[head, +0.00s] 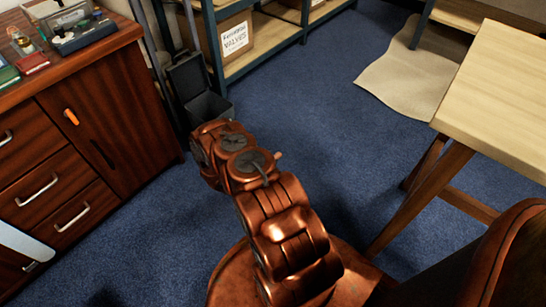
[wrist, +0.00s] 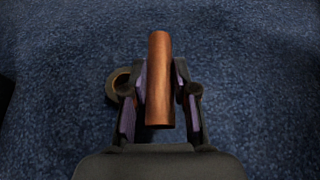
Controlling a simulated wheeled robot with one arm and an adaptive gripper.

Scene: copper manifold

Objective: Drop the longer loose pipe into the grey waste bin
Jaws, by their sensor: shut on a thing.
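In the wrist view my gripper (wrist: 160,88) is shut on a copper pipe (wrist: 160,65), a short plain tube gripped along its sides. Blue carpet lies below it. I see no other loose pipe, so I cannot compare lengths. In the head view my arm hides my gripper. The grey waste bin (head: 207,108) stands on the floor at the upper left of my arm, with its lid raised. My arm covers part of its front. The bin does not show in the wrist view.
A wooden cabinet (head: 118,125) with drawers stands left of the bin. A shelf (head: 262,62) with a valves box (head: 235,38) is behind it. A wooden table (head: 500,95) is at the right. A brass-coloured ring (wrist: 117,88) shows beside the left finger. Carpet between is clear.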

